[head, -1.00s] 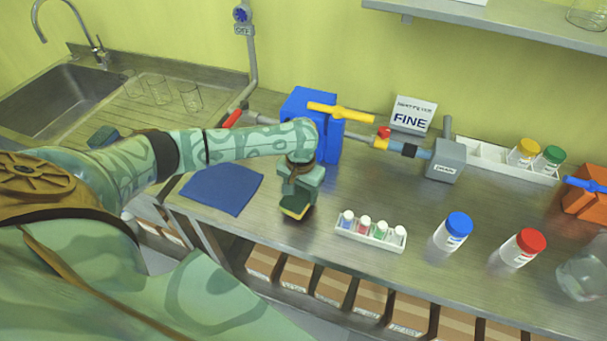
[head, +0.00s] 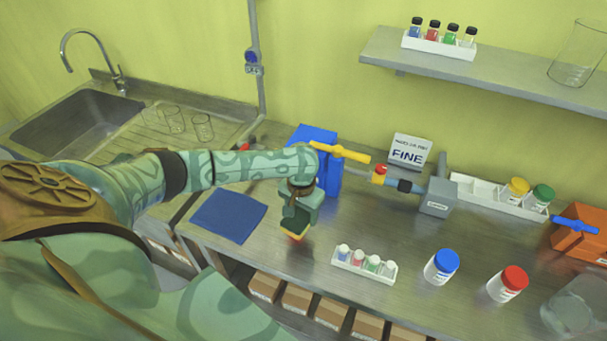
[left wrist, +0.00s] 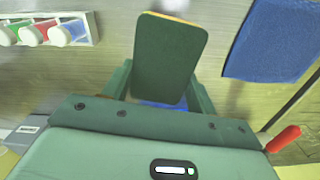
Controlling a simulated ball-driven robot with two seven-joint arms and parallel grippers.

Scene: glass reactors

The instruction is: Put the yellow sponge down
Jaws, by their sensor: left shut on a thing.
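The yellow sponge (head: 295,235) has a dark green face and is held in my left gripper (head: 297,222), low over the steel worktop. In the left wrist view the sponge (left wrist: 168,55) sits between the two green fingers of my left gripper (left wrist: 162,85), with its dark green side facing the camera and a thin yellow edge at its top. I cannot tell whether the sponge touches the worktop. My right gripper is not in view.
A blue cloth (head: 229,216) lies left of the gripper, and a white rack of small vials (head: 364,264) stands to its right. A blue-capped jar (head: 442,267) and a red-capped jar (head: 508,284) stand further right. Blue and grey pipe fittings are behind.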

